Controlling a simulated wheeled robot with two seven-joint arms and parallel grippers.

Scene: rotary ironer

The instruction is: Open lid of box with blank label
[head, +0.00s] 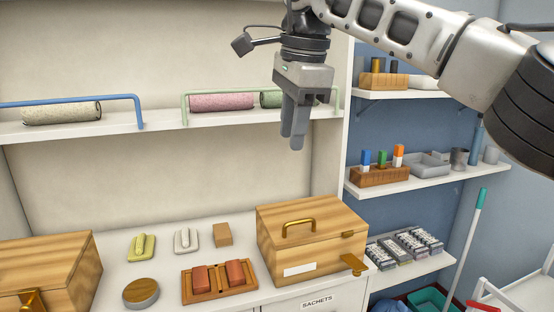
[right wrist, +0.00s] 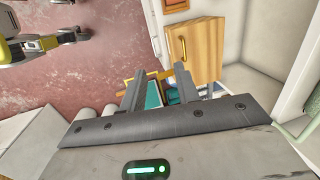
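The wooden box with a blank white label (head: 299,269) on its front stands on the counter, right of centre. Its lid (head: 335,222) is shut, with a brass handle (head: 298,226) on top and a brass latch (head: 353,264) at the front right. A wooden lid with a brass handle (right wrist: 182,48) also shows in the right wrist view, beyond the fingers. My right gripper (head: 293,145) hangs fingers down, above and apart from the box. In the right wrist view its fingers (right wrist: 158,90) are spread, with nothing held. My left gripper is not in view.
Another wooden box (head: 50,270) stands at the left. Between the boxes are a round tin (head: 141,292), a tray with red blocks (head: 219,281) and small pieces. A shelf with rails (head: 330,106) runs above the counter. A mop handle (head: 465,240) leans at the right.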

